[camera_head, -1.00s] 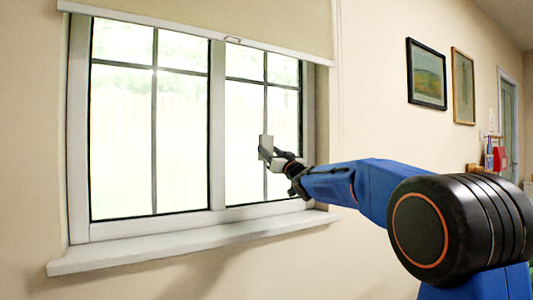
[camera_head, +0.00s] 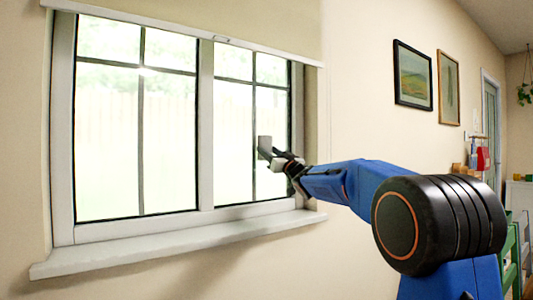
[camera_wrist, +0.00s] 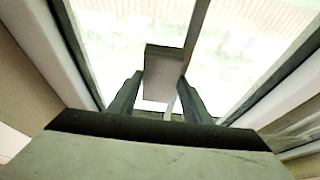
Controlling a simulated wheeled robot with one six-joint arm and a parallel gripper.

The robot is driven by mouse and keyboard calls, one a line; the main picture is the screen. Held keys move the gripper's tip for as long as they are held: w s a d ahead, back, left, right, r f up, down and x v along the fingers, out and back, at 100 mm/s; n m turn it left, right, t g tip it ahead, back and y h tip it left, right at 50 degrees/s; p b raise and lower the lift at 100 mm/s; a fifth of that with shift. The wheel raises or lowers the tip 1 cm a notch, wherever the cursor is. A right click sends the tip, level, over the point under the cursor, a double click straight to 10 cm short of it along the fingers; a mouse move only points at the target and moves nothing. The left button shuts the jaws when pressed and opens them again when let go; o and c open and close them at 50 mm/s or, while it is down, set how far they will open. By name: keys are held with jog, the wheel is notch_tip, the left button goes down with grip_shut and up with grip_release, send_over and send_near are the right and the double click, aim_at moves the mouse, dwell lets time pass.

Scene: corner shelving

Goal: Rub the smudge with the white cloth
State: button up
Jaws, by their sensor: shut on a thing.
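The white cloth (camera_head: 265,143) shows as a small pale grey-white pad in front of the right-hand window panes. My gripper (camera_head: 276,157) is shut on it from the lower right. In the wrist view the cloth (camera_wrist: 163,72) stands out beyond my two dark fingers (camera_wrist: 158,97), with bright glass behind it. I cannot tell whether it touches the glass. I cannot make out the smudge in either view; the panes are washed out by light, and the cloth and gripper hide part of the glass.
The window (camera_head: 206,130) has white frames and dark glazing bars. A blind (camera_head: 190,15) hangs at its top and a white sill (camera_head: 180,243) juts out below. Two pictures (camera_head: 413,75) hang on the wall to the right. A green chair (camera_head: 511,255) stands at the far right.

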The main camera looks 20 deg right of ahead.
jog(key=shift+w+d, duration=0.2)
jog(key=shift+d, duration=0.4)
jog(key=shift+w+d, duration=0.2)
jog(key=shift+d, duration=0.35)
jog(key=shift+s+a, duration=0.55)
jog(key=shift+a, duration=1.15)
jog(key=shift+s+a, duration=0.55)
jog(key=shift+a, duration=1.15)
jog(key=shift+s+a, duration=0.55)
jog(key=shift+a, duration=1.15)
jog(key=shift+s, duration=0.1)
jog(key=shift+s+d, duration=0.3)
jog(key=shift+s, duration=0.6)
jog(key=shift+s+d, duration=0.35)
jog(key=shift+s, duration=0.6)
jog(key=shift+s+d, duration=0.3)
jog(key=shift+s, duration=0.6)
